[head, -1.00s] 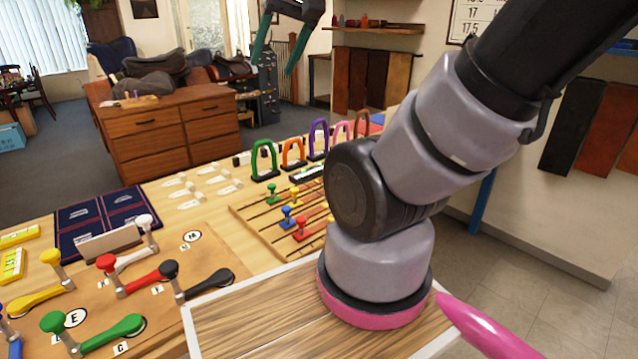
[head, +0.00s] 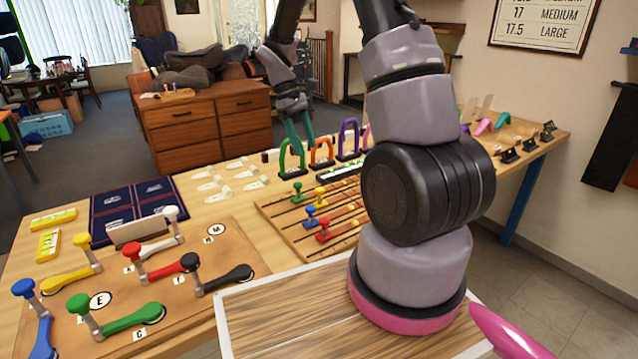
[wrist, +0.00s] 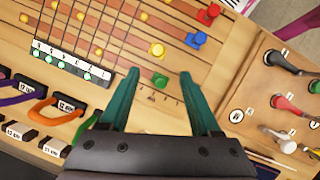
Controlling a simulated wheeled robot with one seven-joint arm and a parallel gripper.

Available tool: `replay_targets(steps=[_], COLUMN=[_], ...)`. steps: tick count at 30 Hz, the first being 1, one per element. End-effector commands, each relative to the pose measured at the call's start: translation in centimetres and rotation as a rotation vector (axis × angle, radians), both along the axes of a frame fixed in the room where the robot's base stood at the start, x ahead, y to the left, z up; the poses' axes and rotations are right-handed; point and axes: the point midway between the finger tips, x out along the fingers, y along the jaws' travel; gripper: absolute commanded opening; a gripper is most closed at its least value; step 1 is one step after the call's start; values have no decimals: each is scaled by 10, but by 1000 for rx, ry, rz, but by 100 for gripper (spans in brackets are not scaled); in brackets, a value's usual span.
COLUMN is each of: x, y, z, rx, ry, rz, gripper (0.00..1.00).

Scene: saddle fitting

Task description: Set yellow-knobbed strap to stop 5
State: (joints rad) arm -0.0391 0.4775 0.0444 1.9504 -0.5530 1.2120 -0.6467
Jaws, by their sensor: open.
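The yellow-knobbed strap (head: 320,194) sits on a slotted wooden board (head: 268,208), beside straps with green (head: 297,188), blue (head: 310,213) and red (head: 323,231) knobs. In the wrist view the yellow knob (wrist: 157,49) lies beyond the green knob (wrist: 159,80), with the blue (wrist: 196,39) and red (wrist: 208,13) knobs to the upper right. My gripper (head: 302,136) is open above the board's far side; its fingers (wrist: 158,78) appear on either side of the green knob, and I see nothing held.
Green (head: 291,158), orange (head: 321,152) and purple (head: 348,140) arches stand behind the board. A panel of coloured-knob levers (head: 220,260) is at the left front. A dark blue mat (head: 110,205) lies farther left. My arm hides the board's right part.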

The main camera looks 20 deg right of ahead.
Motion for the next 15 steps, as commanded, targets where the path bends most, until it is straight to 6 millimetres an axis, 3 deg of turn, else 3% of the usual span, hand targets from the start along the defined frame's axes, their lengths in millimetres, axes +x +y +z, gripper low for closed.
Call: replay_targets(steps=[6,15], x=[3,-13], y=[-3,-14], z=[-25,-68], rx=[-8,-9], ry=[51,54], rz=[46,45], gripper=[64,64])
